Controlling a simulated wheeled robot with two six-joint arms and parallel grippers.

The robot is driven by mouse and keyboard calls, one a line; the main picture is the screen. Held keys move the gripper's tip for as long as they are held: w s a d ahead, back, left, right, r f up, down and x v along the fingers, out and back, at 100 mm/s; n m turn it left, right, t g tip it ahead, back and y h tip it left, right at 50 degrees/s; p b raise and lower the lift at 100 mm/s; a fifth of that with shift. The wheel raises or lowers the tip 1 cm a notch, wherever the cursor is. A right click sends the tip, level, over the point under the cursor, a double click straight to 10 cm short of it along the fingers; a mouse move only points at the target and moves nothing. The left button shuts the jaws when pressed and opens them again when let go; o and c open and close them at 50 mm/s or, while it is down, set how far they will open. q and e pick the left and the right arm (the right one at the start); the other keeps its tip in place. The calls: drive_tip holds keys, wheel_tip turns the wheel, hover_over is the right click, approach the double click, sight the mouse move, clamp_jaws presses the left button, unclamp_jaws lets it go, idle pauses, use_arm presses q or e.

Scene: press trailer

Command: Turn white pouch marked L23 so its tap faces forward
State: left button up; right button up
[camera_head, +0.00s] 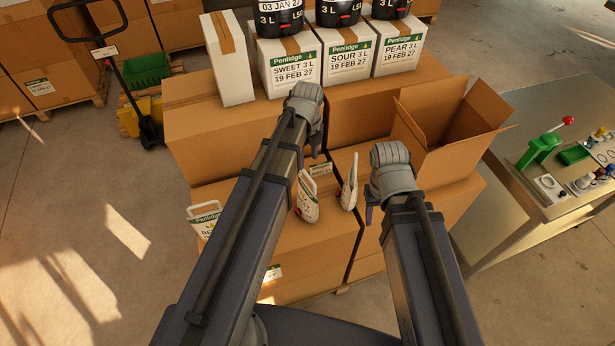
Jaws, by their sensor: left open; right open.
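Three white pouches stand on the brown boxes in the middle. One pouch (308,204) with a green label is just right of my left forearm. A second pouch (349,184) is turned nearly edge-on between my two grippers. A third pouch (204,218) with a handle loop is left of my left arm, partly hidden by it. I cannot read L23 on any of them. My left gripper (316,150) is open and empty, beyond the first pouch. My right gripper (370,212) is open, just right of the edge-on pouch; I cannot tell whether they touch.
White Penlidge boxes (289,66) with black tubs on top stand on a taller carton behind. An open carton (450,125) is at right. A metal table (545,205) with a green press (541,149) is farther right. A pallet jack (130,90) stands at left. Floor at left is clear.

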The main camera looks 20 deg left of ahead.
sight(307, 175)
use_arm(q)
drive_tip(key=shift+m, duration=1.2)
wheel_tip(307, 175, down, 10)
drive_tip(key=b, duration=1)
drive_tip(key=shift+c, duration=0.2)
clamp_jaws()
drive_tip(key=shift+r, duration=0.2)
drive_tip(key=n, duration=0.4)
drive_tip(key=shift+n, duration=0.6)
